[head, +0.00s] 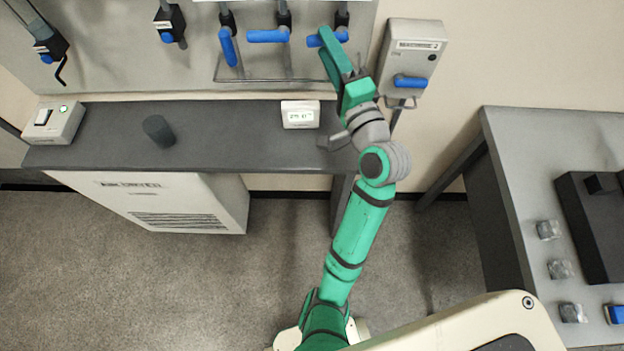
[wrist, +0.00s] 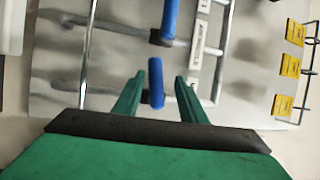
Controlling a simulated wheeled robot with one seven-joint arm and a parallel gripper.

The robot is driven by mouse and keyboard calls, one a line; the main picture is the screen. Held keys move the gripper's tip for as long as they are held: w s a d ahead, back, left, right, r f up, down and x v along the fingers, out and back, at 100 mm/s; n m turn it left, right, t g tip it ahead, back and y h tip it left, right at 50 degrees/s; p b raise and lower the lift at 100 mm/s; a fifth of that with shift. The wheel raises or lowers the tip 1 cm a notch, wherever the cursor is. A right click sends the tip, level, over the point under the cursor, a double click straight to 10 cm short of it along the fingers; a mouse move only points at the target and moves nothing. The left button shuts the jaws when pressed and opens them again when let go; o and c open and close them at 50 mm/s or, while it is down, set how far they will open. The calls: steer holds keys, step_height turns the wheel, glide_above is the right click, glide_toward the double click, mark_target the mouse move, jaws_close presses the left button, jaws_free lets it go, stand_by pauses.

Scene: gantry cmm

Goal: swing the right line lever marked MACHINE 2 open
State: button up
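In the head view the rightmost blue lever (head: 314,41) of the wall panel lies about horizontal, partly hidden by my gripper (head: 324,41). My gripper is open, its green fingers reaching up to this lever. In the wrist view a blue lever (wrist: 156,84) shows between the open fingers (wrist: 167,80), close to the left finger. I cannot tell whether they touch. A second blue lever (wrist: 169,20) shows farther up. No label on the levers is readable to me.
Two other blue levers, the middle one (head: 268,36) horizontal and the left one (head: 228,47) hanging down, share the panel. A grey box (head: 418,55) with a blue handle is to the right. A dark bench (head: 230,150) carrying a small display (head: 300,115) lies below.

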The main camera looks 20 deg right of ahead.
steer(key=s+a+f+n+g+h, duration=0.1)
steer(key=s+a+f+n+h, duration=0.1)
steer(key=s+f, duration=0.6)
steer(key=s+a+f+n+g+h, duration=0.2)
steer(key=s+a+f, duration=0.4)
steer(key=f, duration=1)
steer(key=shift+s+a+f+n+g, duration=0.2)
steer(key=shift+s+f+n+g, duration=0.1)
steer(key=shift+s+n, duration=0.8)
steer(key=shift+s, duration=0.2)
